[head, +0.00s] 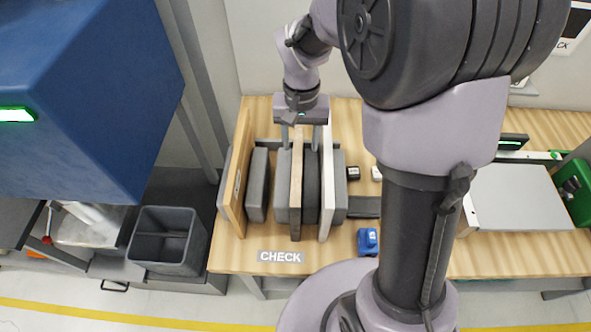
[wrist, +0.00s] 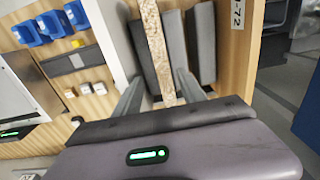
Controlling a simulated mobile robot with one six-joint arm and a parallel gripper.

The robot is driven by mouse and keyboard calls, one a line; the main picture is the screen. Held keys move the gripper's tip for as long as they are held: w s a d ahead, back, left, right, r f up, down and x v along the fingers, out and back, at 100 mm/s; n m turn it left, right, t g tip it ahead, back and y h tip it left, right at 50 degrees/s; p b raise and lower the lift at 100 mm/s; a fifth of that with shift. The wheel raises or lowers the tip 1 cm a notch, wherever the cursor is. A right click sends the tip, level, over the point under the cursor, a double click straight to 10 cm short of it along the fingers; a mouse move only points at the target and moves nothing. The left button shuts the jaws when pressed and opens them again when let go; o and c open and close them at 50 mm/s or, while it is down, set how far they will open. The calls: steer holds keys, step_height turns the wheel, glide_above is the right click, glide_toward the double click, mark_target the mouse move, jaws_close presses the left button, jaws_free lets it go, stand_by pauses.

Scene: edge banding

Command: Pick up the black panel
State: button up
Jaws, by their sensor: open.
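A panel with a speckled, raw tan edge (head: 296,190) stands upright in a slot of the rack. It also shows in the wrist view (wrist: 156,45), its edge running between my two fingers. Its faces are mostly hidden, so I cannot tell whether they are black; no clearly black panel shows elsewhere. My gripper (head: 302,138) points down over the rack, open. In the wrist view my fingers (wrist: 160,93) are on either side of the speckled edge, with gaps showing.
Grey dividers (head: 257,185) stand in the rack. A white panel (head: 327,185) stands close on the right and a wood-coloured panel (head: 234,190) at the far left. Blue items (head: 367,241) lie on the bench right of the rack. A grey bin (head: 168,240) stands left.

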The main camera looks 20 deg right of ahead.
mark_target(297, 161)
steer(key=f, duration=0.3)
steer(key=f+b, duration=0.1)
steer(key=f, duration=0.5)
steer(key=shift+w+a+b, duration=0.25)
steer(key=shift+a+b, duration=0.05)
steer(key=shift+b, duration=0.1)
steer(key=shift+r, duration=0.1)
steer(key=shift+s, duration=0.1)
steer(key=shift+c, duration=0.5)
jaws_close()
